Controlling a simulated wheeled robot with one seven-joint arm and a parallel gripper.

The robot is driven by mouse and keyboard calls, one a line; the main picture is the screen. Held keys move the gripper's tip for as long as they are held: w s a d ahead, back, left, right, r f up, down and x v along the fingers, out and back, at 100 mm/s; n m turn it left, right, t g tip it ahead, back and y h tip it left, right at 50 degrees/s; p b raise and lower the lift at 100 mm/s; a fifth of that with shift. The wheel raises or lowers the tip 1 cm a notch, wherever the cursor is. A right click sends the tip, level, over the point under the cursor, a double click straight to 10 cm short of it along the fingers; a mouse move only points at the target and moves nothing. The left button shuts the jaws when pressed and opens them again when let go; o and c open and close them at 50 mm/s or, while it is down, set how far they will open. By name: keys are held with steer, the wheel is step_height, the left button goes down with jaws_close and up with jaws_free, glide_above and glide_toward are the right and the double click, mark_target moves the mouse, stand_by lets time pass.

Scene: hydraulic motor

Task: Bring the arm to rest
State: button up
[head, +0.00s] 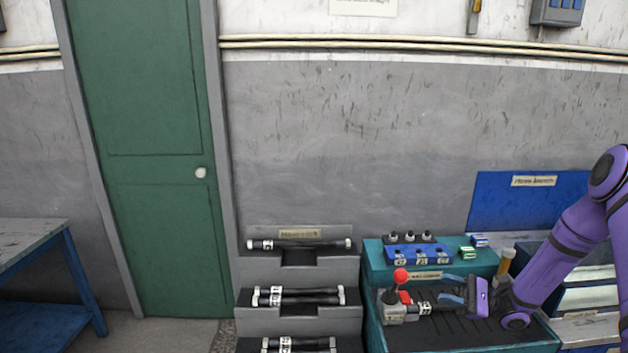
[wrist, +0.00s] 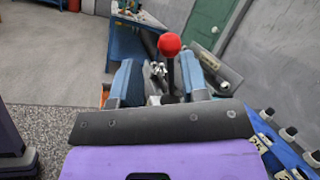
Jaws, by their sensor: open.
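My gripper (head: 453,291) is at the end of my purple arm, low over the teal bench (head: 374,318) in the head view. Its blue fingers point left and are apart. A grey unit with a red ball-topped lever (head: 400,276) stands just left of the fingertips. In the wrist view the red ball (wrist: 170,44) shows beyond and between the two fingers (wrist: 158,82). Dark and metal parts lie between the fingers, but I cannot tell whether any finger touches them.
A blue block with several ports (head: 418,254) and small green blocks (head: 467,253) sit at the bench's back. A stepped grey rack (head: 300,312) holding black hoses (head: 300,244) stands left of the bench. A blue-framed table (head: 35,245) is at far left. Floor before the green door (head: 150,170) is clear.

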steer(key=s+a+r+n+g+h, duration=0.4)
steer(key=s+r+n+h, duration=0.15)
steer(key=r, duration=0.35)
steer(key=s+a+r+n+g+h, duration=0.35)
steer(key=s+r+h, duration=0.2)
steer(key=r, duration=0.45)
steer(key=s+d+r+n+t+h, duration=0.1)
steer(key=s+r+n+t+h, duration=0.1)
steer(key=s+r+t+h, duration=0.2)
steer(key=s+d+r+n+t+h, duration=0.2)
steer(key=s+r+h, duration=0.4)
steer(key=s+r, duration=0.4)
steer(key=s+n+t, duration=0.1)
steer(key=s+t, duration=0.1)
steer(key=s, duration=0.2)
steer(key=shift+s+t, duration=0.35)
